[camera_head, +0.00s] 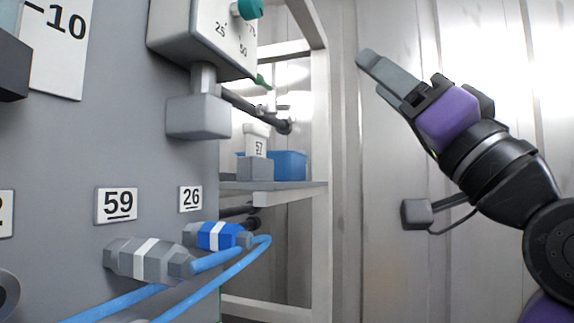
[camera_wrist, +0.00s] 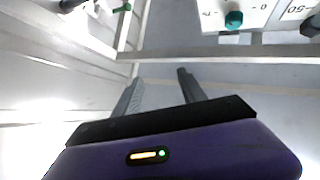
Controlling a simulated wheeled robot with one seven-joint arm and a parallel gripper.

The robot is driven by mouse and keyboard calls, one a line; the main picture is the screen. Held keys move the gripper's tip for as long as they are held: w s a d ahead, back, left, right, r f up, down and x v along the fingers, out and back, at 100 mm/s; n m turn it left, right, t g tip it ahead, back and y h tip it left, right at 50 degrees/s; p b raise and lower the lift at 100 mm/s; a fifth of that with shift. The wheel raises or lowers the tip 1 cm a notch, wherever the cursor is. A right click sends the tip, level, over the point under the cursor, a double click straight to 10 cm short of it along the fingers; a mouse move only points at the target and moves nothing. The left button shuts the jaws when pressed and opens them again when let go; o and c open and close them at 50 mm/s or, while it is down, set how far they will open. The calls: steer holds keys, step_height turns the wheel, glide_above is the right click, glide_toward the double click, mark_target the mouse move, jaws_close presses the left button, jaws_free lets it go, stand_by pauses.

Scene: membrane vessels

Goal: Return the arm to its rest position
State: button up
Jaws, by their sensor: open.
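My gripper (camera_head: 382,78) is raised at the upper right of the head view, in front of pale metal wall panels. Its grey fingers point up and to the left, and nothing is held between them. In the wrist view my gripper (camera_wrist: 158,88) shows two fingers spread apart with an empty gap. The purple gripper body fills the bottom of that view. My arm reaches in from the right edge of the head view, and its lower links are cut off.
A grey panel (camera_head: 60,140) on the left carries a dial box (camera_head: 200,35), a grey connector (camera_head: 145,260) and a blue connector (camera_head: 215,236) with blue hoses. Behind it, a white rack (camera_head: 318,180) holds a blue bin (camera_head: 290,165). A grey box (camera_head: 416,214) is on the wall below my gripper.

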steer(key=w+d+f+m+t+h, duration=0.15)
steer(key=f+h, duration=0.35)
steer(key=f, duration=0.5)
steer(key=w+d+f+m+t+h, duration=0.1)
steer(key=w+d+f+m+h, duration=0.2)
steer(key=f, duration=0.7)
steer(key=s+d+f+h, duration=0.1)
steer(key=s+f+h, duration=0.2)
steer(key=f, duration=0.6)
steer(key=s+d+f+h, duration=0.2)
steer(key=s+f, duration=0.1)
steer(key=f, duration=0.5)
steer(key=s+f+n+g+h, duration=0.1)
steer(key=s+f+g, duration=0.4)
steer(key=s+f, duration=0.9)
steer(key=s+f+n+g, duration=0.1)
steer(key=s+f+g, duration=0.4)
steer(key=s+f, duration=1)
steer(key=s, duration=0.5)
steer(key=shift+s+d+f+n+h, duration=0.15)
steer(key=shift+n+h, duration=0.2)
steer(key=shift+h, duration=0.05)
steer(key=shift+g, duration=0.25)
